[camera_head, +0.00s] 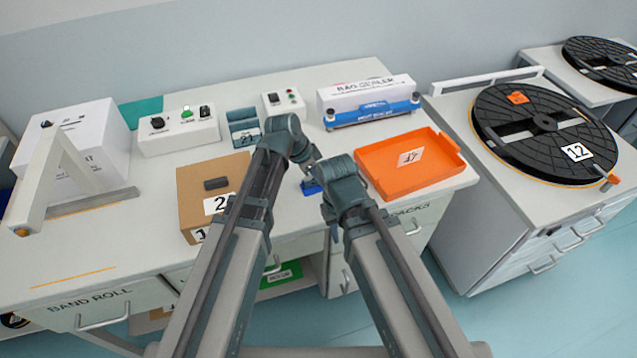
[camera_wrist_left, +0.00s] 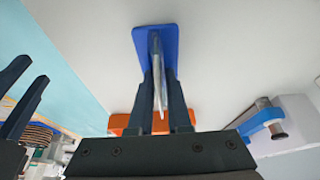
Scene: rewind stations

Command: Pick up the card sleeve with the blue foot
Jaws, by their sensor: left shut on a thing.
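The card sleeve (camera_wrist_left: 157,50) is a thin, pale upright sheet on a flat blue foot (camera_wrist_left: 171,40). The blue foot (camera_head: 311,188) shows in the head view as a small patch between my two wrists, left of the orange tray. My left gripper (camera_wrist_left: 161,85) is shut on the sleeve, one dark finger on each side of it. I cannot tell whether the foot rests on the table or is just above it. My right gripper (camera_wrist_left: 32,69) shows at the left of the left wrist view, its two fingers apart and empty.
The orange tray (camera_head: 449,152) with a label lies right of my arms. A blue and white bag sealer (camera_head: 367,103) stands behind. A cardboard box (camera_head: 195,202) stands left of my left arm. Control boxes (camera_head: 178,132) stand at the back. A black reel (camera_head: 495,125) lies on the right cabinet.

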